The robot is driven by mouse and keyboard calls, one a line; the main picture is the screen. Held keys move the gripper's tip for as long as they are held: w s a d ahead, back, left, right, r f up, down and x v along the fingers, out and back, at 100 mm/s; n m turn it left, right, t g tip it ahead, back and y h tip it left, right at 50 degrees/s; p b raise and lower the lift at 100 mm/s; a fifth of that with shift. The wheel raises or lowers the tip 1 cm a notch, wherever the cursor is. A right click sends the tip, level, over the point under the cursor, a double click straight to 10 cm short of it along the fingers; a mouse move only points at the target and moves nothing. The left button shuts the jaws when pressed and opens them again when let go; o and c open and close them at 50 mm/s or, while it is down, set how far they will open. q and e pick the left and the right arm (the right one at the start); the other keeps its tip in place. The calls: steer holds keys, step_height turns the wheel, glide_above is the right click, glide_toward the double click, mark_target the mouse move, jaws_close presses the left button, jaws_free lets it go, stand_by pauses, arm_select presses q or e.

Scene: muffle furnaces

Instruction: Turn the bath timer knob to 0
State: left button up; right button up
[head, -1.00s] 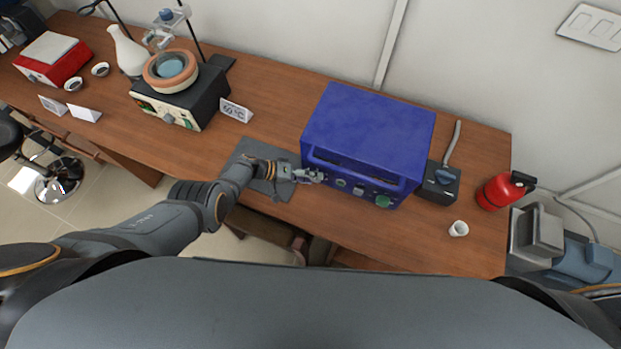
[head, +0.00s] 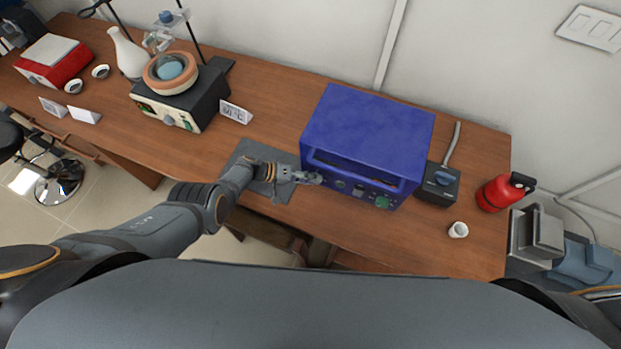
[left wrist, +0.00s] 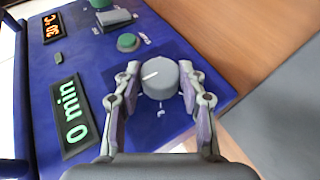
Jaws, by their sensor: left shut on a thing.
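The blue bath unit (head: 368,130) stands on the wooden bench, its front panel facing me. The green display (left wrist: 72,115) beside the knob reads "0 min". My left gripper (left wrist: 160,72) has one finger on each side of the knob and is shut on it. In the head view, my left gripper (head: 316,179) is at the left end of the front panel and hides the knob. My right gripper is out of view.
An orange display (left wrist: 50,28) and green button (left wrist: 128,42) share the panel. A grey mat (head: 262,172) lies under my wrist.

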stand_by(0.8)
arm_select(q)
steer(key=o, duration=1.1)
steer(key=shift+o, duration=0.2)
steer(key=shift+a, duration=0.1)
steer(key=v, duration=1.2)
